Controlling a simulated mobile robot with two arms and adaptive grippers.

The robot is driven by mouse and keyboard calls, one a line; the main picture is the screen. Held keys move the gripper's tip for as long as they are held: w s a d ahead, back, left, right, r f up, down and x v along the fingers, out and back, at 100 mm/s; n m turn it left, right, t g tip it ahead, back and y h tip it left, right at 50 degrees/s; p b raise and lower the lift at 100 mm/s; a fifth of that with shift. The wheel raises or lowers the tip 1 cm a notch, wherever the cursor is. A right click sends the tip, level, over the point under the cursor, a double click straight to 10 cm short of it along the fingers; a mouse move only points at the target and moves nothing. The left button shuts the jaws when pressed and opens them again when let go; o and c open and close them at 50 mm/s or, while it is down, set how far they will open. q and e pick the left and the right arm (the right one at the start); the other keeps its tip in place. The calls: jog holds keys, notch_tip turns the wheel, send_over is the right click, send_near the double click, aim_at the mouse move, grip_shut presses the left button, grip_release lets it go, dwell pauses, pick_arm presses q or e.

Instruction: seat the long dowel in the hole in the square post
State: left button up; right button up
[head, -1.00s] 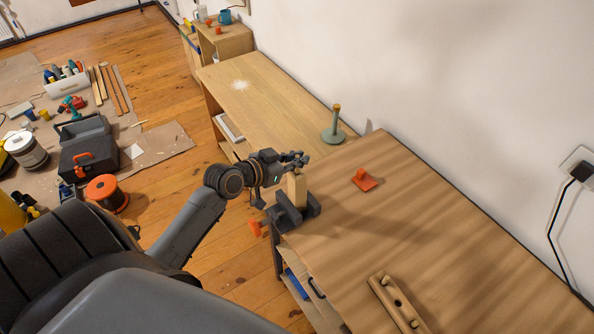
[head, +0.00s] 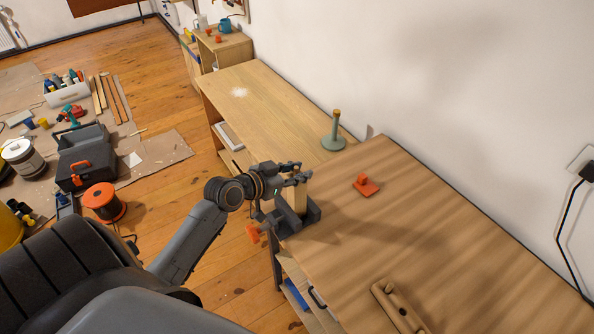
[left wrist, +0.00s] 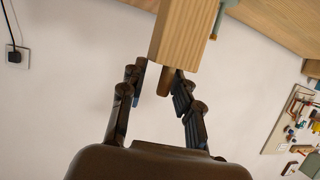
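The square post (head: 299,196) stands upright in a dark vise (head: 293,217) at the bench corner. My left gripper (head: 297,171) is at its top. The post also shows in the left wrist view (left wrist: 183,30), where a brown dowel (left wrist: 164,82) sticks out at its end. My left gripper's fingers (left wrist: 160,88) are spread on either side of the dowel, with a clear gap on the left; the right finger looks close to it. The dowel's inner end is hidden, so its depth cannot be told. In the head view the fingers hide the dowel. My right gripper is out of view.
A wooden block with pegs (head: 398,308) lies on the near bench (head: 445,240). An orange piece (head: 366,185) lies further back. A green stand with an upright rod (head: 334,135) stands on the far bench. An orange vise handle (head: 253,233) juts out left.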

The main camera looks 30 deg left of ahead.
pick_arm(q)
jog(key=shift+s+a+f, duration=0.1)
jog(key=shift+f, duration=0.2)
jog(key=shift+r, duration=0.25)
jog(key=shift+s+a, duration=0.1)
jog(key=shift+s, duration=0.2)
jog(key=b+v, duration=0.2)
jog(key=v, duration=0.9)
jog(key=shift+r, duration=0.45)
